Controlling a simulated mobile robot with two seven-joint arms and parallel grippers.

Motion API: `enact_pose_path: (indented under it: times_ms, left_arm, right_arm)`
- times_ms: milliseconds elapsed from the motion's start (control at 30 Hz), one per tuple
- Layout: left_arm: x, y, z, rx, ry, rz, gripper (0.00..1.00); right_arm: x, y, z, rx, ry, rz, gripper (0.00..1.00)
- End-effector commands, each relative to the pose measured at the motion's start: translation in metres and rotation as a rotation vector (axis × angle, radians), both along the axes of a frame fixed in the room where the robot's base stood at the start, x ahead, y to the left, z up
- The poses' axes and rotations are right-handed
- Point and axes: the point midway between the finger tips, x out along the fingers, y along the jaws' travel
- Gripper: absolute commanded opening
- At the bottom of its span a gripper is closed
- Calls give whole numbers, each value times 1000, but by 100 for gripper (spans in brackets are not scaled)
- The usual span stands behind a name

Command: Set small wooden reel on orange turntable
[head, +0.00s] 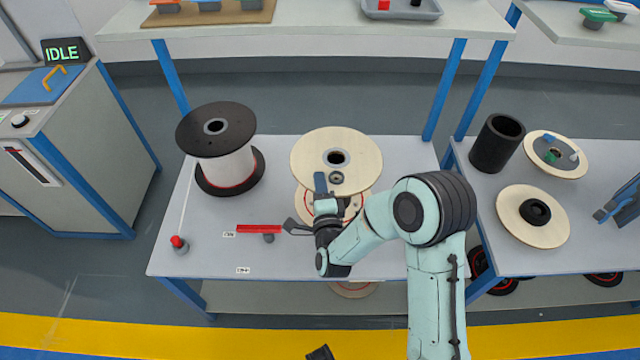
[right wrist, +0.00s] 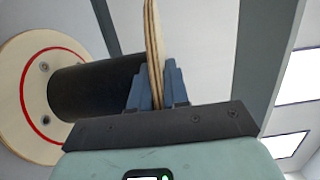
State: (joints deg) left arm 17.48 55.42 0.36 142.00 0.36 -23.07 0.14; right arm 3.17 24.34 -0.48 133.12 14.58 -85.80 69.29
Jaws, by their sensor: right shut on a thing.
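The small wooden reel (head: 310,155) has pale round flanges and a dark core, with a red ring on its lower flange. It is upright over the middle of the table in the head view. My right gripper (head: 321,185) is shut on the near edge of its upper flange. The right wrist view shows the flange edge-on (right wrist: 152,45) between the blue fingers (right wrist: 155,88), with the black core and the ringed flange beyond. I cannot make out an orange turntable; the reel and my arm hide the table there.
A black-flanged reel with white cable (head: 226,168) stands left on the table (head: 205,255). A red bar (head: 259,229) and a red-topped post (head: 178,242) are near the front left. The right table holds a black cylinder (head: 490,150) and wooden reel parts (head: 515,225).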

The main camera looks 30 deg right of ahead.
Motion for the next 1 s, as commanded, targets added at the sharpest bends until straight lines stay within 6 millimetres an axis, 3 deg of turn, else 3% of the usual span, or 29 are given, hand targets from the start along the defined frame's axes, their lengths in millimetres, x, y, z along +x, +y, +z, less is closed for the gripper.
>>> enact_pose_path:
  times_ms: [1000]
  left_arm:
    - [-1,0,-9,0,2,0,43]
  right_arm:
    - [0,0,2,-2,-5,-1,0]
